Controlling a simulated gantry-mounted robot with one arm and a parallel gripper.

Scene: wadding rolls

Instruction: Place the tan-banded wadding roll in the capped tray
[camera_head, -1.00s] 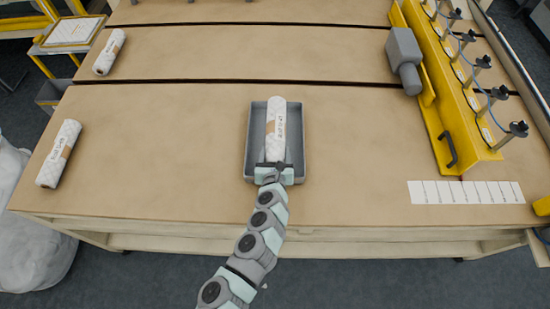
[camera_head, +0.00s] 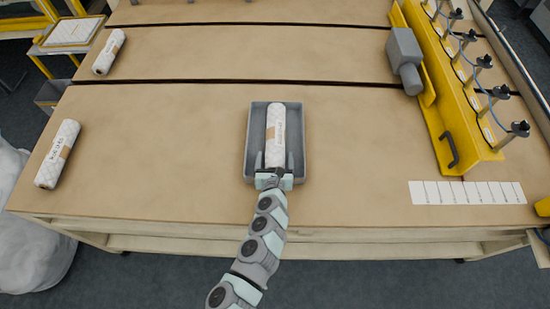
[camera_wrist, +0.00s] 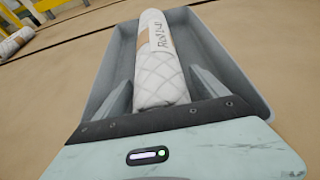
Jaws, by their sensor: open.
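A white quilted wadding roll with a tan band (camera_head: 275,130) lies lengthwise inside a grey tray (camera_head: 297,112) at the middle of the front bench. In the wrist view the roll (camera_wrist: 160,80) shows dark writing beside its tan patch, and the tray (camera_wrist: 240,75) surrounds it. I see no cap on the tray. My gripper (camera_head: 275,158) is open at the roll's near end, with one finger on each side of it. In the wrist view the fingers stand apart from the roll's sides. The roll's near end is partly hidden by the gripper.
Two similar white rolls with tan bands lie to the left, one on the front bench (camera_head: 57,154) and one farther back (camera_head: 108,52). A yellow fixture (camera_head: 455,125) and a grey block-like tool (camera_head: 404,60) stand at right. A white marked strip (camera_head: 467,192) lies front right.

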